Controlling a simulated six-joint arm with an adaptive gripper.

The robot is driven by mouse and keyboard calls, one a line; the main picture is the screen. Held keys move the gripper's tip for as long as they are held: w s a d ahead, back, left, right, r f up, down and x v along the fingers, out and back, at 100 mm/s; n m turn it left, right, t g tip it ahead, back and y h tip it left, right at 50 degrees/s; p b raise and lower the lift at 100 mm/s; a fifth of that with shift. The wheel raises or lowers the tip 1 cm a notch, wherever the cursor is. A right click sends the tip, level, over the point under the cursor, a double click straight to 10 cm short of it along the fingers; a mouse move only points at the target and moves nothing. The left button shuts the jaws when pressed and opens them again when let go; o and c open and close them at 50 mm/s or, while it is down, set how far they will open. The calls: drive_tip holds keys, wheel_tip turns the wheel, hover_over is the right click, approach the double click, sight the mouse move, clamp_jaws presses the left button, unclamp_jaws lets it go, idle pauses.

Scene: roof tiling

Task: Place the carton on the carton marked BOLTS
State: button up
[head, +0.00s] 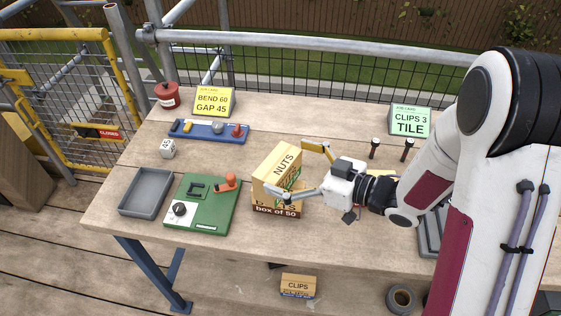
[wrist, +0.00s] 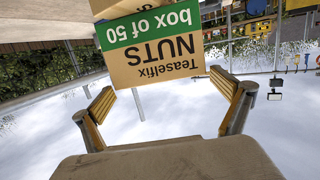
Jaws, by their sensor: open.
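A tan carton marked NUTS (head: 280,160), with a green band, rests at the table's middle on what looks like another tan carton (head: 268,211). The lower one has a brown "box of 50" band; its name is hidden, so I cannot tell whether it reads BOLTS. My gripper (head: 294,169) is open at the carton's right, one finger behind and one in front. In the wrist view the NUTS carton (wrist: 155,60) appears upside down, just beyond and between the spread fingers (wrist: 167,104). No grip on it shows.
Left of the cartons are a green board (head: 212,215) with fittings and a grey tray (head: 146,192). Behind stand a blue tool rack (head: 208,131), a white block (head: 168,149), a red pot (head: 167,95) and signs. A CLIPS carton (head: 298,285) lies below the table.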

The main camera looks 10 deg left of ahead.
drive_tip(key=v, duration=0.9)
drive_tip(key=shift+d, duration=0.15)
idle(0.9)
drive_tip(key=w+d+r+m+t+h, duration=0.3)
drive_tip(key=w+d+h, duration=0.1)
drive_tip(key=d+h, duration=0.25)
drive_tip(key=w+d+r+m+t+h, duration=0.25)
drive_tip(key=d+r+h, duration=0.2)
drive_tip(key=d, duration=0.35)
drive_tip(key=s+d+r+m+g+h, duration=0.2)
drive_tip(key=s+d+r+m+h, duration=0.1)
drive_tip(key=s+d+m+h, duration=0.25)
drive_tip(key=s+a+m+g+y, duration=0.1)
drive_tip(key=s+a+g, duration=0.1)
drive_tip(key=s, duration=0.8)
drive_tip(key=s+a+f+m+g+y, duration=0.1)
drive_tip(key=s+a+g, duration=0.1)
drive_tip(key=s, duration=0.9)
drive_tip(key=shift+a+f, duration=0.2)
drive_tip(key=shift+a, duration=0.25)
